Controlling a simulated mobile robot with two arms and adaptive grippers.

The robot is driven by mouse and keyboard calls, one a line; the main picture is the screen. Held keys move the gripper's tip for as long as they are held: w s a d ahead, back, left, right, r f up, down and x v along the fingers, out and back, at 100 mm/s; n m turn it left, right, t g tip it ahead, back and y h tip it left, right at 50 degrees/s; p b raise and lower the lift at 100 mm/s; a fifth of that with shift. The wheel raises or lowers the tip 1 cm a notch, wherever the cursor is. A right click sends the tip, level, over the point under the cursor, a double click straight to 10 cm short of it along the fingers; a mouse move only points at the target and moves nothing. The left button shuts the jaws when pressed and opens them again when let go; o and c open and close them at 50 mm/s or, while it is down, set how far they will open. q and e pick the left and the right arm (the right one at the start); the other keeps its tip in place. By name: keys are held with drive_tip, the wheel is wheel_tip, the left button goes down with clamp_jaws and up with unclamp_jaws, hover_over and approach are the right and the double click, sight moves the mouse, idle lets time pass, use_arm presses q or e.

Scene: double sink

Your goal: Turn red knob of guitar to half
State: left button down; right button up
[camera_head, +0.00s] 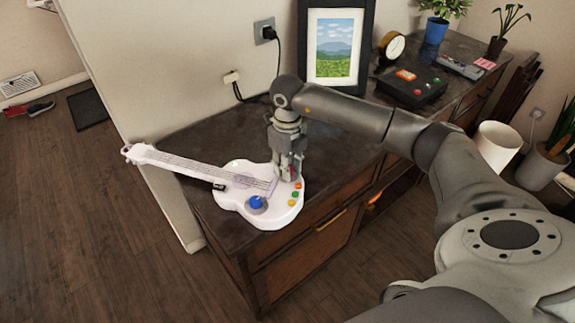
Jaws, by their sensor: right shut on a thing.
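A white toy guitar (233,192) lies flat on the dark cabinet top, with its neck pointing left. Its body has a large blue knob (257,203) and several small coloured buttons (293,203) along the right edge. My right gripper (290,174) points down over the upper right of the guitar body. It is shut on the red knob, which is mostly hidden between and behind the fingers, so its angle cannot be read. A bit of red (297,184) shows beside the fingertips. My left gripper is not in view.
A framed landscape picture (334,48) stands behind my right arm. A black box with buttons (412,87), a round clock (392,46) and plants (436,28) stand farther right on the cabinet (225,130). The cabinet top left of the gripper and behind the guitar is clear.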

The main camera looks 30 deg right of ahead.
drive_tip(key=m, duration=0.6)
idle(0.5)
drive_tip(key=o, duration=1.1)
drive_tip(key=shift+c, duration=0.2)
drive_tip(key=shift+r, duration=0.25)
wheel_tip(320, 180, up, 12)
drive_tip(key=shift+f, duration=0.25)
